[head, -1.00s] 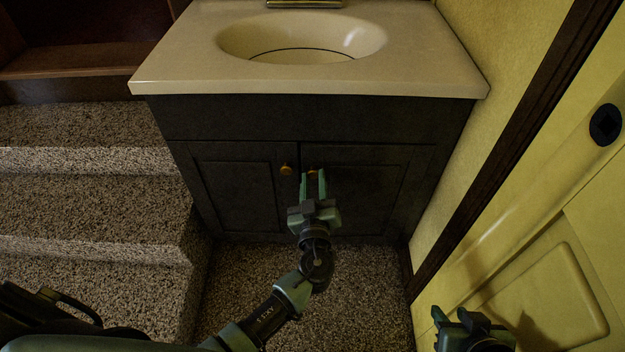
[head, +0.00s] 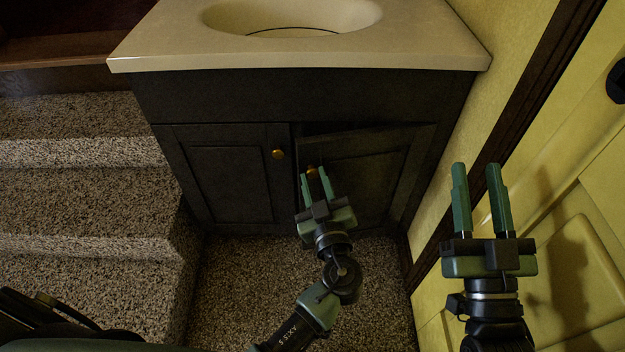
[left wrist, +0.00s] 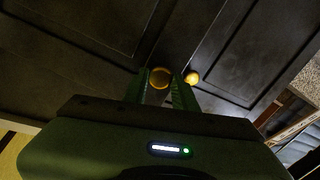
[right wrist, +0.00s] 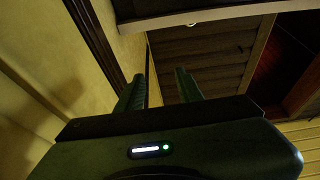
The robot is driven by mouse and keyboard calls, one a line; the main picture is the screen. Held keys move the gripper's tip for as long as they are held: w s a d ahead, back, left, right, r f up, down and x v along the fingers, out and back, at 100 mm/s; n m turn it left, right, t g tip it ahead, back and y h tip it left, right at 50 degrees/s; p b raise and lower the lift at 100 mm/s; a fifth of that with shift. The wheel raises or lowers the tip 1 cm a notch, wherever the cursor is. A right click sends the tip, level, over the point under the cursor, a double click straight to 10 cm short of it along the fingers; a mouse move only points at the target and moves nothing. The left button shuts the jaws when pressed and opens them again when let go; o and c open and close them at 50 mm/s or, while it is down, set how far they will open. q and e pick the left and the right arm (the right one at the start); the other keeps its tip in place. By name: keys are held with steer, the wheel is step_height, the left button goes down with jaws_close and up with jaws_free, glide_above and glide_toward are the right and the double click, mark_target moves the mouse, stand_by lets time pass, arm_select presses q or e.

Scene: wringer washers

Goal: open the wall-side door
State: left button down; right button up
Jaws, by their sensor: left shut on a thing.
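The wall-side door (head: 365,165) is the right door of the dark cabinet under the sink, beside the yellow wall. It stands slightly ajar, with a dark gap along its top edge. My left gripper (head: 317,172) is shut on its brass knob (head: 311,170). In the left wrist view the knob (left wrist: 160,77) sits between the fingertips. The left door (head: 232,180) is closed, and its own knob (head: 278,153) is free. My right gripper (head: 478,170) is open and empty, to the right of the cabinet in front of the yellow wall and door.
The pale sink top (head: 150,45) overhangs the cabinet. Carpeted steps (head: 85,190) rise at the left. A yellow panelled door (head: 570,240) with dark trim (head: 510,130) closes in the right side. The carpet floor (head: 240,270) before the cabinet is clear.

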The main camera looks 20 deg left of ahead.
arm_select(q)
steer(key=shift+s+d, duration=0.2)
steer(key=shift+d, duration=0.15)
arm_select(e)
steer(key=r+t, duration=0.1)
steer(key=s+r, duration=0.1)
steer(key=shift+s+r+t, duration=0.2)
steer(key=shift+r+t, duration=0.15)
steer(key=shift+t, duration=0.05)
arm_select(q)
steer(key=c, duration=1.1)
jaws_free()
steer(key=shift+a, duration=0.1)
steer(key=shift+v, duration=3.95)
arm_select(e)
steer(key=shift+w+f, duration=0.25)
steer(key=shift+f, duration=0.15)
arm_select(q)
steer(key=shift+w, duration=0.1)
steer(key=shift+c, duration=0.3)
